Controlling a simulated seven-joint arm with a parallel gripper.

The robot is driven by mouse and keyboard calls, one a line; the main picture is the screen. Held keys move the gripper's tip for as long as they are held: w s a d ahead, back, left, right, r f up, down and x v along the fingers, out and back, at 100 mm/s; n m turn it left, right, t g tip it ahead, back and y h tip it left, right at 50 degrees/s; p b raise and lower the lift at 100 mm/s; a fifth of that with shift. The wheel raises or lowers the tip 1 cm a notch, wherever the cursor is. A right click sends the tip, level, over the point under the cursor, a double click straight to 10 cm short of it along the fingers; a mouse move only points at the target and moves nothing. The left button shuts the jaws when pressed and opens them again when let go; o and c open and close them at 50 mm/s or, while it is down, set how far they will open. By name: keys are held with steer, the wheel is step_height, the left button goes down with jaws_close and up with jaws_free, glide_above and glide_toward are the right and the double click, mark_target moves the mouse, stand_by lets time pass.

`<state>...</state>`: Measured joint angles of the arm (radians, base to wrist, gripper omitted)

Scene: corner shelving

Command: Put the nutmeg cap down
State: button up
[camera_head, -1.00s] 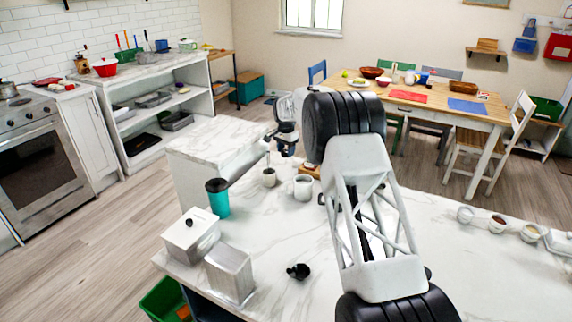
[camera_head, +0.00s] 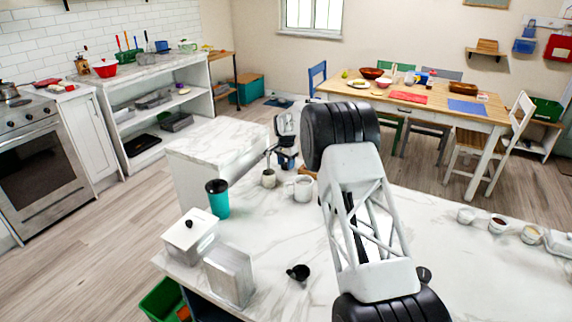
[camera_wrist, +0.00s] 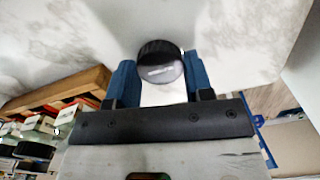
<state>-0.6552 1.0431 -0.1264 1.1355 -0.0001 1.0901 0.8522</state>
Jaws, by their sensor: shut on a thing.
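The nutmeg cap (camera_wrist: 158,62) is a round black cap with a pale marking on its face. In the wrist view it sits between the two blue fingertips of my gripper (camera_wrist: 160,75), which is shut on it. White marble counter (camera_wrist: 230,30) shows behind it; I cannot tell whether the cap touches it. In the head view my gripper (camera_head: 284,163) is at the counter's far edge, just behind the white mug (camera_head: 302,188). The cap cannot be made out there.
A wooden rack (camera_wrist: 60,92) with several labelled jars lies left in the wrist view. In the head view a small cup (camera_head: 268,178), teal tumbler (camera_head: 217,200), white canister (camera_head: 190,240) and black scoop (camera_head: 298,272) stand on the left counter.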

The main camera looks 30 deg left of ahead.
mark_target(286, 165)
steer(key=shift+f, duration=0.2)
steer(key=shift+f, duration=0.15)
steer(key=o, duration=1)
step_height(286, 165, up, 12)
stand_by(0.5)
steer(key=shift+r, duration=0.2)
stand_by(0.6)
